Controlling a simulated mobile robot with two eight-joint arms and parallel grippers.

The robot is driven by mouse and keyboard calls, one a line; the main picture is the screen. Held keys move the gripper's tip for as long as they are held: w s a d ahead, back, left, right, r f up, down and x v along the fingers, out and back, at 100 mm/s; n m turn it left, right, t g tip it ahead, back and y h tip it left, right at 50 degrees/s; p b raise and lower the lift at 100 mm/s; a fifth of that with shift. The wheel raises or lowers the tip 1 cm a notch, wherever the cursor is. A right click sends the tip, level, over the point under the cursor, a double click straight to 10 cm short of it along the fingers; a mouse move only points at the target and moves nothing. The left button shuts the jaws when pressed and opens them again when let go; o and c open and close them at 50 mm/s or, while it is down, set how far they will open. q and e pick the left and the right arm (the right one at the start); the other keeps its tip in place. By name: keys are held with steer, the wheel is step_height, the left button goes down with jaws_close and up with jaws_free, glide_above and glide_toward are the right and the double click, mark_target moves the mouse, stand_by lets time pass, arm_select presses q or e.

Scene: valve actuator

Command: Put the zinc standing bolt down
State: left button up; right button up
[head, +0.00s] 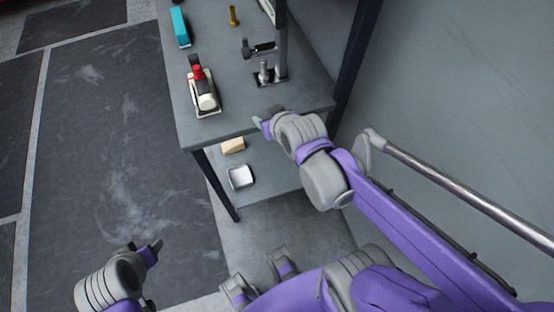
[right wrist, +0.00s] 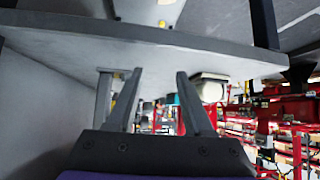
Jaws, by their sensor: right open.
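A grey metal upright piece (head: 264,72), which looks like the zinc standing bolt, stands on the table by the foot of a dark post. Nothing holds it. My right gripper (head: 263,121) is at the table's front edge, nearer to me than this piece and apart from it. In the right wrist view its two fingers (right wrist: 158,76) are spread with nothing gripped between them. My left gripper (head: 154,247) is low at the left over the floor, away from the table. Its fingers are too small to judge.
The grey table (head: 220,65) also bears a red, white and black device (head: 204,95), a teal box (head: 180,27) and a brass-coloured bolt (head: 233,16). A tan block (head: 233,145) and a white tray (head: 241,177) are on the lower shelf. The table's middle has free room.

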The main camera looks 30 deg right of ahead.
steer(key=s+a+f+g, duration=0.2)
steer(key=s, duration=0.4)
steer(key=s+a+f+n+g+y, duration=0.1)
steer(key=s+a+f+g, duration=0.1)
steer(key=s, duration=0.5)
steer(key=shift+a+f, duration=0.55)
